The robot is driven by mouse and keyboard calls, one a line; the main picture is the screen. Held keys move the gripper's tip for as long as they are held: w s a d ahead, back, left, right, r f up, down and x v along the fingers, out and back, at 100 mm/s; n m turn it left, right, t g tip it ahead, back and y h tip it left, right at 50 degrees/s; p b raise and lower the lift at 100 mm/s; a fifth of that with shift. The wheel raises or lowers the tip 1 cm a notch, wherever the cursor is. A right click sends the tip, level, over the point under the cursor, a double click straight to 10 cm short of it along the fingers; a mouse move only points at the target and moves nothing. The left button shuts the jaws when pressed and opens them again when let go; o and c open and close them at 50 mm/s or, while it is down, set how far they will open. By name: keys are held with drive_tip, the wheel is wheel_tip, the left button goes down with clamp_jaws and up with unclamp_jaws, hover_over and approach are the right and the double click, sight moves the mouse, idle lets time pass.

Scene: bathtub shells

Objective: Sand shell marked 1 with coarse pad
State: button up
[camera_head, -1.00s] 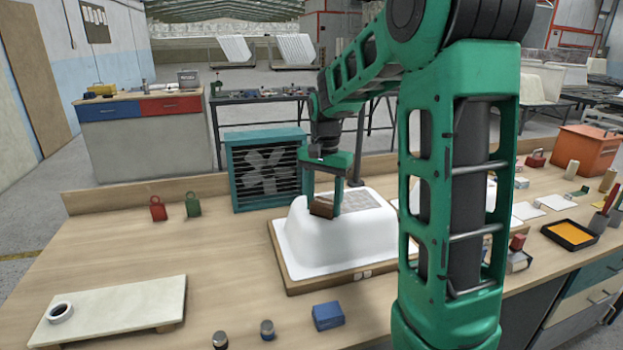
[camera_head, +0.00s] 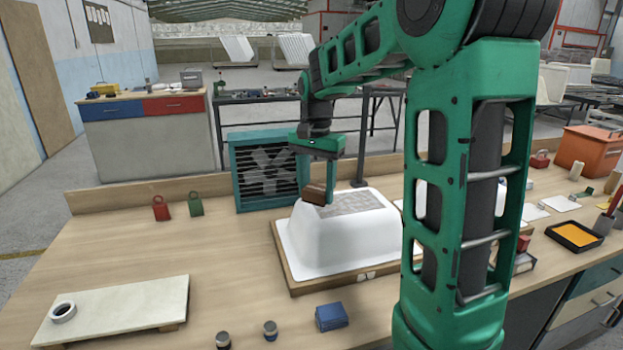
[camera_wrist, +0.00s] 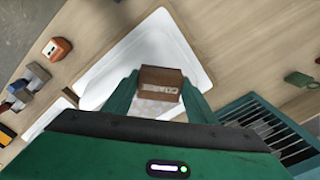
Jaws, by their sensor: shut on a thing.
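A white bathtub shell (camera_head: 322,245) lies upside down on a wooden base board (camera_head: 345,287) on the bench. A grey scuffed patch (camera_head: 355,203) covers part of its top. My gripper (camera_head: 317,180) is shut on a brown sanding pad (camera_head: 315,193) at the far left edge of the shell's top. In the wrist view the brown pad (camera_wrist: 160,82) sits between the two green fingers, with the white shell (camera_wrist: 150,50) beneath. I cannot tell whether the pad touches the shell. The shell's number mark is not readable.
A teal fan box (camera_head: 268,172) stands close behind the shell. An orange tray (camera_head: 573,236) lies at right.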

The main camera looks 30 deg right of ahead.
drive_tip(key=shift+r, duration=1.7)
